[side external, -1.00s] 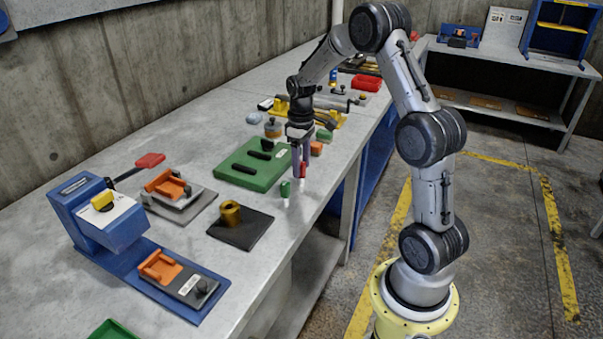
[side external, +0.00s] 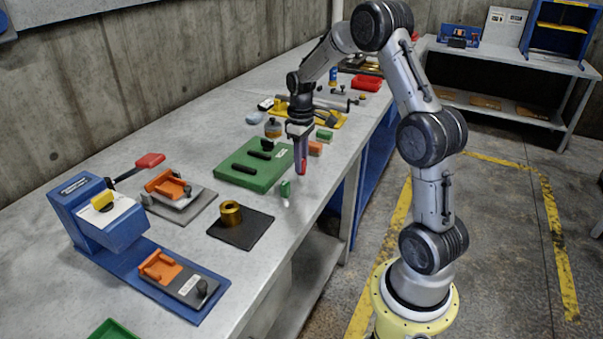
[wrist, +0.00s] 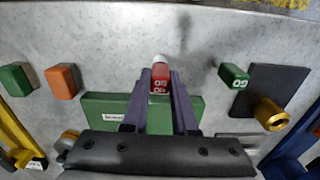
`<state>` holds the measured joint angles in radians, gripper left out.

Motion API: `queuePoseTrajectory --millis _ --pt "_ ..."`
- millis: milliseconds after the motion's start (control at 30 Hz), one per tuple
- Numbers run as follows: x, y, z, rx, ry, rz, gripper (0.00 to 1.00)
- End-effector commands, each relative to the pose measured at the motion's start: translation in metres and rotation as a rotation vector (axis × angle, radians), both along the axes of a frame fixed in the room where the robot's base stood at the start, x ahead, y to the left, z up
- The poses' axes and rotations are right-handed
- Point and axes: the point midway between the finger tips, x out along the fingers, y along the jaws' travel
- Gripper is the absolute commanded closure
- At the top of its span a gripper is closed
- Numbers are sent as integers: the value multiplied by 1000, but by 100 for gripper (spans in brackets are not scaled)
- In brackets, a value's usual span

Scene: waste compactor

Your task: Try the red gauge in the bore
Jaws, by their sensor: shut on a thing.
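My gripper (side external: 301,166) is shut on the red gauge (side external: 302,169) and holds it upright above the bench. In the wrist view the red gauge (wrist: 159,80) sits between the purple fingertips (wrist: 160,84), with white lettering and a pale end. The brass bore piece (side external: 230,213), a short cylinder with an open top, stands on a dark plate (side external: 245,238), left of and nearer than my gripper. It also shows at the right of the wrist view (wrist: 271,114). The inside of the bore is hard to see.
The green gauge (side external: 285,188) stands on the bench between the red gauge and the dark plate; it reads "GO" in the wrist view (wrist: 233,75). A green block (side external: 245,178) with black handles lies left of my gripper. A blue press (side external: 112,220) stands front left.

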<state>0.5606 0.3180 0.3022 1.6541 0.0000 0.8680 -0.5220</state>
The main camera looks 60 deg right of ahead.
Motion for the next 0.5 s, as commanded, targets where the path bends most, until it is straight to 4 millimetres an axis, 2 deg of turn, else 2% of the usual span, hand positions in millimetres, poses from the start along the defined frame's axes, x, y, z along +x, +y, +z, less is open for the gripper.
queuePoseTrajectory --millis 500 --pt "1 0 29 -1 -2 0 100"
